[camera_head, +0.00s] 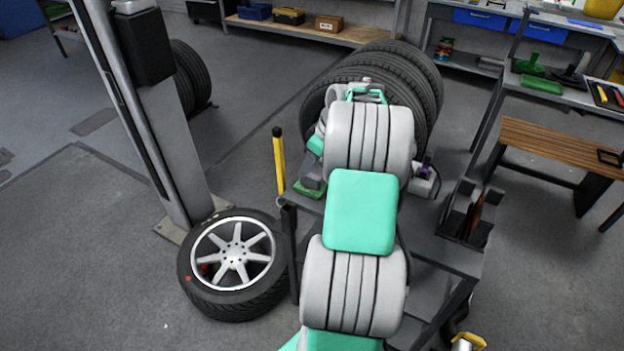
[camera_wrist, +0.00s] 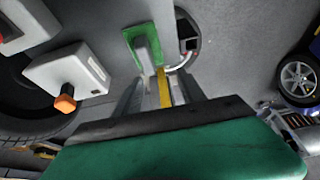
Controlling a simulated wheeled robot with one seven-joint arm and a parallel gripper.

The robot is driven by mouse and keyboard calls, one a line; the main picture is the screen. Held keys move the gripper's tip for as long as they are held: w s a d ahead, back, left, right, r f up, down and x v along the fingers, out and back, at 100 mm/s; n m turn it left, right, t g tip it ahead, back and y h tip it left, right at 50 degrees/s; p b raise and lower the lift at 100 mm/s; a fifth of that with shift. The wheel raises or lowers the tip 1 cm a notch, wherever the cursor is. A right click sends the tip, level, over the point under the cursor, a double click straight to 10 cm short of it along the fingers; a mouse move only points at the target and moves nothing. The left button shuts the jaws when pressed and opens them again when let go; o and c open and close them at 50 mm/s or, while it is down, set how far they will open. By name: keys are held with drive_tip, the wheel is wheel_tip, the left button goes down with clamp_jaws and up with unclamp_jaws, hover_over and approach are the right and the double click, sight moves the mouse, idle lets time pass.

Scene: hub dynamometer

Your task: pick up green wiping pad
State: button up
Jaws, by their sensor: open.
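The green wiping pad (camera_head: 306,190) lies at the left edge of the dark cart in the head view, partly hidden by my arm. In the wrist view the pad (camera_wrist: 141,36) shows beyond my fingertips, with a light grey grip-like part on it. My gripper (camera_wrist: 158,92) is open, its two grey fingers apart and pointing toward the pad. A yellow strip shows between the fingers, and nothing is held. In the head view my arm covers most of the gripper, so the exact gap to the pad cannot be told.
A yellow post (camera_head: 279,160) stands just left of the pad. A white box with an orange knob (camera_wrist: 66,103) is left of my fingers. Tyres (camera_head: 425,75) stand behind the cart (camera_head: 450,255). A wheel (camera_head: 232,260) lies on the floor at left.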

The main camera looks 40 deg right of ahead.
sight(311, 175)
drive_tip(key=shift+s+d+f, duration=0.15)
drive_tip(key=shift+d+f, duration=0.1)
drive_tip(key=shift+d, duration=0.3)
drive_tip(key=shift+s+d+f, duration=0.15)
drive_tip(key=shift+d+f, duration=0.05)
drive_tip(key=shift+d, duration=0.3)
drive_tip(key=x, duration=0.2)
drive_tip(key=p+x, duration=0.1)
drive_tip(key=x, duration=0.2)
drive_tip(key=p+x, duration=0.1)
drive_tip(key=x, duration=0.1)
drive_tip(key=shift+w+d+f, duration=0.15)
drive_tip(key=shift+d+f, duration=0.15)
clamp_jaws()
